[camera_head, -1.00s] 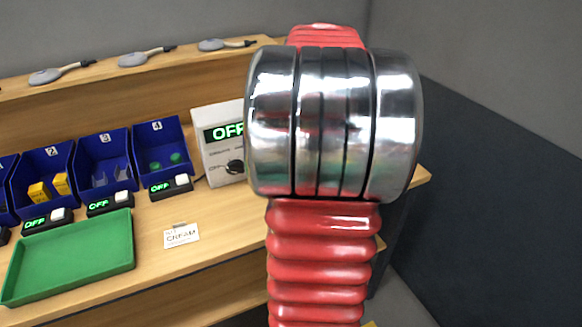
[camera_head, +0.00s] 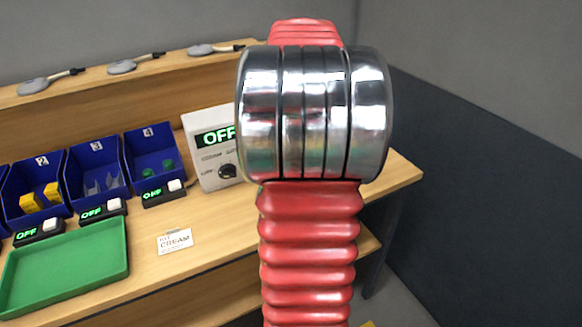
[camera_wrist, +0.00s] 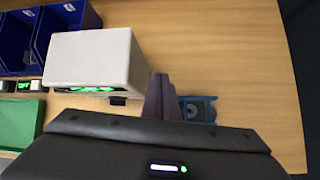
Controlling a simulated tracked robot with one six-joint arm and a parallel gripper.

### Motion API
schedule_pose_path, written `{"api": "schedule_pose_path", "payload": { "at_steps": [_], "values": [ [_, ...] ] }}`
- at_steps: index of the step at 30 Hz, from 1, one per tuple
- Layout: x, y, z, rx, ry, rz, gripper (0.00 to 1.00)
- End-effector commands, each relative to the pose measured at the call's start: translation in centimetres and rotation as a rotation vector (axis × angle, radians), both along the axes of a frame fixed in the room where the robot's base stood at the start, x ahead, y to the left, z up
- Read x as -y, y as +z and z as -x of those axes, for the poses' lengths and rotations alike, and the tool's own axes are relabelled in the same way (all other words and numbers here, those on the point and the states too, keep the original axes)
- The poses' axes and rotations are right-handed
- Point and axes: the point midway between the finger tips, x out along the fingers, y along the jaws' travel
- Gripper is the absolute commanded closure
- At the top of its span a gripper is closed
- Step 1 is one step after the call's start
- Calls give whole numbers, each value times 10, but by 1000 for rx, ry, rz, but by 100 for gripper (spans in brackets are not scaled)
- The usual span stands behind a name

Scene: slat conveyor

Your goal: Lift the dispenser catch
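A small blue fixture (camera_wrist: 198,109) lies on the wooden bench in the wrist view, with a round grey part in it. It may be the dispenser with the catch, but I cannot make out a catch. My gripper (camera_wrist: 161,98) shows there as dark purple fingers close together, apparently shut with nothing visible between them. The fingers are just left of the blue fixture and partly overlap its left side in the picture. I cannot tell if they touch it. In the head view my arm hides the gripper and the fixture.
A white control box (camera_head: 211,150) reading OFF stands left of my arm; in the wrist view it (camera_wrist: 95,62) is close left of the fingers. Blue numbered bins (camera_head: 98,172), small OFF switch units, a green tray (camera_head: 66,268) and a CREAM card (camera_head: 175,241) are further left.

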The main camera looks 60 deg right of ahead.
Motion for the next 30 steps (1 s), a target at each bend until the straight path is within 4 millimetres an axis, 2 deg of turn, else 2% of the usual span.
{"api": "schedule_pose_path", "payload": {
  "at_steps": [1, 8, 20, 30],
  "values": [
    [2, -6, -9, 10, -2, 2, 100],
    [-8, -2, -3, 9, 3, 1, 100],
    [-36, 19, 31, 20, 14, -1, 100],
    [-21, 49, 18, 20, 11, 1, 100]
  ]
}}
